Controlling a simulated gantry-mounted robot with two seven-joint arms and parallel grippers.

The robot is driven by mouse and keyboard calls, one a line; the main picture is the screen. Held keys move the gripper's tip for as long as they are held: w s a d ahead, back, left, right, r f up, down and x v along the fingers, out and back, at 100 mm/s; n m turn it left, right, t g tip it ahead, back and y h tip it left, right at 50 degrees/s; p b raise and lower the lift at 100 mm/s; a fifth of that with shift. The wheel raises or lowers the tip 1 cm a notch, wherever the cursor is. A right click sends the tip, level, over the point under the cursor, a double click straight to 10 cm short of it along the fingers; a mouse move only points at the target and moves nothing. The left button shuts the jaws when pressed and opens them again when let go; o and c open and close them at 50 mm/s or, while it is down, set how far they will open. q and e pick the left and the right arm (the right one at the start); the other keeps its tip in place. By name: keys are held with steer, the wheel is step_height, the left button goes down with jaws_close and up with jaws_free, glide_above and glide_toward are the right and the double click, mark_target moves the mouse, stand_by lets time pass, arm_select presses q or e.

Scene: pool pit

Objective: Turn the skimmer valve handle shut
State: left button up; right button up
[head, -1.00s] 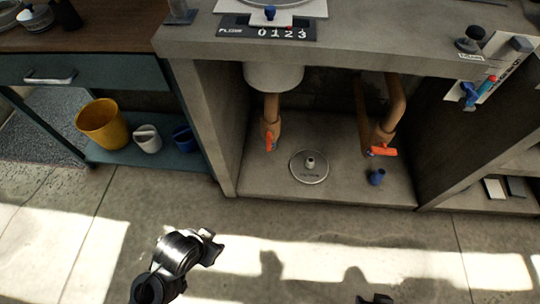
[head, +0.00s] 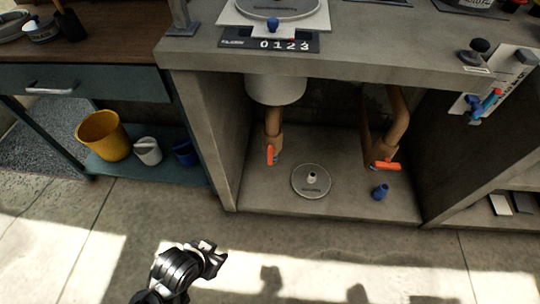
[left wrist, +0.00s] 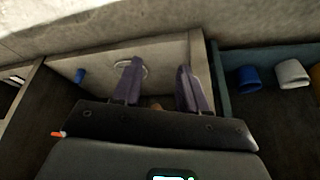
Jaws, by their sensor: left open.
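Two orange valve handles show in the head view inside the concrete bay. The left handle (head: 270,154) sits on the pipe below the white round basin and points along the pipe. The right handle (head: 388,166) lies across its pipe. I cannot read which one is the skimmer valve. My left gripper (head: 213,258) is low in front of the bay, apart from both handles. In the left wrist view its fingers (left wrist: 158,88) are spread with nothing between them. An orange handle (left wrist: 58,133) shows at that view's left edge. My right gripper is not in view.
A round lid (head: 311,181) and a blue fitting (head: 380,192) are on the bay floor. Concrete side walls and the counter (head: 380,50) frame the bay. A yellow bucket (head: 103,136) stands on the left shelf. The floor in front is clear.

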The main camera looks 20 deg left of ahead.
arm_select(q)
steer(key=w+f+n+t, duration=0.4)
steer(key=w+t, duration=0.1)
steer(key=w, duration=0.3)
steer(key=t+y+p, duration=0.5)
steer(key=t+p, duration=0.3)
steer(key=p, duration=0.1)
glide_toward(270, 153)
steer(key=shift+n, duration=0.3)
steer(key=b+x, duration=0.4)
steer(key=x, duration=0.4)
steer(key=shift+f+b, duration=0.1)
steer(key=shift+b, duration=0.3)
steer(key=shift+w+a+b, duration=0.2)
steer(key=shift+w+b, duration=0.15)
steer(key=shift+w, duration=0.35)
steer(key=shift+c, duration=0.3)
jaws_close()
